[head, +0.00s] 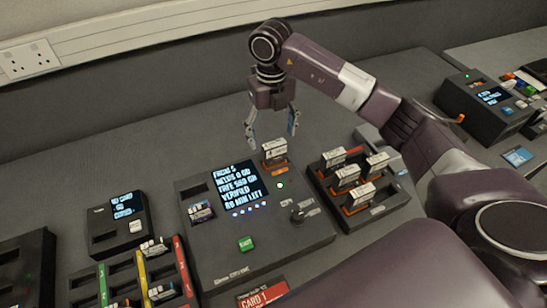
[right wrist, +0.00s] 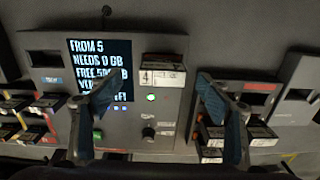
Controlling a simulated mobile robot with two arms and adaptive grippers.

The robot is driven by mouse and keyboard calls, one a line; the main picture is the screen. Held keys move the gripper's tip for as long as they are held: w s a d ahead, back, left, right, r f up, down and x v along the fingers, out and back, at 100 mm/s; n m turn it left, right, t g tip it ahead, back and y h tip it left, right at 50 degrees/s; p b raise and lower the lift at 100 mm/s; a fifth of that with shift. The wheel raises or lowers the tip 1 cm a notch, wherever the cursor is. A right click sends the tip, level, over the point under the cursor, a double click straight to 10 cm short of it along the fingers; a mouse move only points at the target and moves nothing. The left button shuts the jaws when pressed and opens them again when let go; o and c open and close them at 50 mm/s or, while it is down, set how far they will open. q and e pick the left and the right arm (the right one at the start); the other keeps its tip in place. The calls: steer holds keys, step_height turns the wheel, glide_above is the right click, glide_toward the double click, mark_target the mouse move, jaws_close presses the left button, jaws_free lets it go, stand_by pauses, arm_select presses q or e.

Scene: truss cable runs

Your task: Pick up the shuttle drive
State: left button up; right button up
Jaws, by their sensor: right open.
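A white-labelled drive (head: 274,151) stands in an orange-marked slot at the top right of the dark console (head: 250,256). In the right wrist view this drive (right wrist: 163,72) shows a label with what looks like a 4. Several similar drives (head: 348,175) stand in a dark rack (head: 385,210) to the right. I cannot tell from markings which one is the shuttle drive. My right gripper (head: 272,126) is open and empty, pointing down above the console drive, with its fingers apart on either side. In the right wrist view its fingers (right wrist: 155,84) frame that drive. My left gripper is out of view.
The console has a lit screen (head: 237,187), a green button (head: 246,243) and a knob (head: 297,214). A small display box (head: 118,225) and a colour-striped card tray (head: 140,268) stand left. Another device (head: 485,105) is far right. The bench behind the console is clear.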

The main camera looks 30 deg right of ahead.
mark_target(275, 143)
steer(key=f+p, duration=0.1)
steer(key=f, duration=0.3)
steer(key=f+p, duration=0.1)
steer(key=f, duration=0.1)
steer(key=shift+s+d+p, duration=0.25)
steer(key=shift+s+p, duration=0.1)
steer(key=shift+f, duration=0.3)
steer(key=c, duration=1.4)
steer(key=shift+w, duration=0.1)
steer(key=shift+c, duration=0.6)
steer(key=shift+r, duration=0.15)
